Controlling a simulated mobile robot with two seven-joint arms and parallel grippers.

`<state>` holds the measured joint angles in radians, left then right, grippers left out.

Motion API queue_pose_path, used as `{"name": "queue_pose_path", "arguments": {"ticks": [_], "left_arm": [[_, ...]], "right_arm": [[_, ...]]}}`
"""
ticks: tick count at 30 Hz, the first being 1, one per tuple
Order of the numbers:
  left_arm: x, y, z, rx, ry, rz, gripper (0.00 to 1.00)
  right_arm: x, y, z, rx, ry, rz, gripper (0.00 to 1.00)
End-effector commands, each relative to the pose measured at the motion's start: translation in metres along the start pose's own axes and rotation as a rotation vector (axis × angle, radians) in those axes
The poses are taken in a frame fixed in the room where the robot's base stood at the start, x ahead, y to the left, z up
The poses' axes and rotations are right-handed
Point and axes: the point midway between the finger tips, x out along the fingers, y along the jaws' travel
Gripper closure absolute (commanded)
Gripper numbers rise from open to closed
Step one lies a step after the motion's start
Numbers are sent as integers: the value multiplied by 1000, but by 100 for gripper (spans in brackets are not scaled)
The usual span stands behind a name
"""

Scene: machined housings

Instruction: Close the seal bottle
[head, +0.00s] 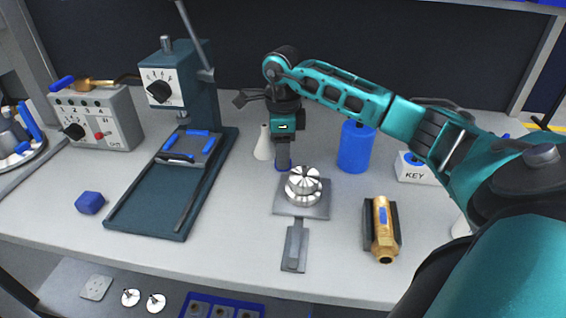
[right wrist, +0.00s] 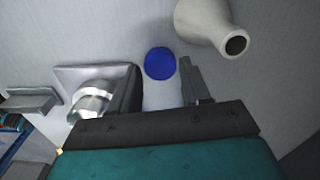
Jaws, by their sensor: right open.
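A small white conical bottle (head: 262,143) stands on the bench just left of my right gripper. In the right wrist view this bottle (right wrist: 207,22) shows a dark open mouth. A blue round piece, seemingly a cap (right wrist: 160,63), lies near the fingertips with a pale part below it; I cannot tell whether they are one piece. In the head view only a blue edge (head: 283,168) of it shows below the fingers. My right gripper (head: 283,163) points down, open, with its fingers (right wrist: 163,80) on either side of the pale part. My left gripper is out of view.
A silver round part on a plate (head: 315,208) stands close in front of the gripper. A blue cylinder (head: 356,147), KEY box (head: 416,172) and brass part (head: 382,228) are to the right. A green press (head: 150,210) and blue block (head: 90,203) are left.

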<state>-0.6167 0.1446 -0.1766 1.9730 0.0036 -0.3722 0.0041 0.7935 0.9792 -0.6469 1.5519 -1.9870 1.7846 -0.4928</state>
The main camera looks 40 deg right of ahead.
Motion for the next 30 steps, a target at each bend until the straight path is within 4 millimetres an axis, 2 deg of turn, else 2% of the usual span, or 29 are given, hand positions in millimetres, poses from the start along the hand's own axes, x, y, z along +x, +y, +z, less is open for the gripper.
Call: {"name": "queue_pose_path", "arguments": {"ticks": [4,15,26,30], "left_arm": [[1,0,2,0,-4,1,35],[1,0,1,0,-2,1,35],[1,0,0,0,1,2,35],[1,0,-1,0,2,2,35]], "right_arm": [[15,0,0,0,-1,0,53],[16,0,0,-1,-2,-1,53],[15,0,0,-1,-1,-1,87],[15,0,0,-1,-1,-1,89]]}}
